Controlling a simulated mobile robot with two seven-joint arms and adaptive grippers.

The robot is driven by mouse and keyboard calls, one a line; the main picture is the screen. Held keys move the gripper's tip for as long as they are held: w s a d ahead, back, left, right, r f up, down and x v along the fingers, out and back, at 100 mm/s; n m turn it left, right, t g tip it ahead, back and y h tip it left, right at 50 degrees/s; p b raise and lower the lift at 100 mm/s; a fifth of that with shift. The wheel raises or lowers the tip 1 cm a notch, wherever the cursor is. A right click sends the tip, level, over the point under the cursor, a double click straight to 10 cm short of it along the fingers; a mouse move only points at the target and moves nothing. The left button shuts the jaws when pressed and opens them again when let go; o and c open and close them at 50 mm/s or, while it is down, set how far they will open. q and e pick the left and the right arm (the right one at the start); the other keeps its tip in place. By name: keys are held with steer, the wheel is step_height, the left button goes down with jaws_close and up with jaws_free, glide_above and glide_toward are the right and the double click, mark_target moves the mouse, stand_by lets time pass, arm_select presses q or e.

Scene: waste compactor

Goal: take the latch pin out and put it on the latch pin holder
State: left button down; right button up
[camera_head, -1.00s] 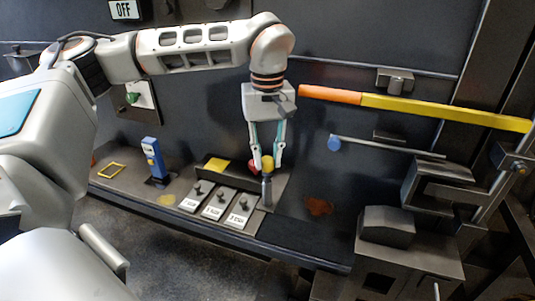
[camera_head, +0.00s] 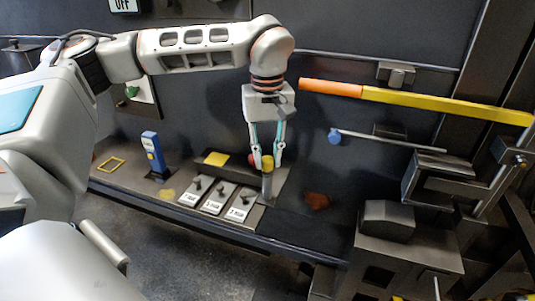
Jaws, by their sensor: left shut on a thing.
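A grey upright pin with a yellow top (camera_head: 267,184), which looks like the latch pin, stands at the right end of the row of labelled plates on the shelf. My left gripper (camera_head: 266,163) points down from above with its fingers around the yellow top, shut on it. The pin's lower end is at the shelf; I cannot tell whether it sits in a hole or touches the surface. I cannot tell for sure which part is the latch pin holder. My right gripper is not in view.
Labelled plates (camera_head: 215,201) with small knobs lie left of the pin. A blue device (camera_head: 153,155) stands farther left. A blue-ended rod (camera_head: 334,137) and a yellow bar with orange grip (camera_head: 400,99) project at the right. The shelf right of the pin is mostly clear.

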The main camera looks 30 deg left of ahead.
arm_select(q)
steer(key=shift+f, duration=0.2)
steer(key=c, duration=1.7)
jaws_free()
steer(key=shift+c, duration=0.4)
steer(key=shift+r+p, duration=0.8)
steer(key=shift+r, duration=2.75)
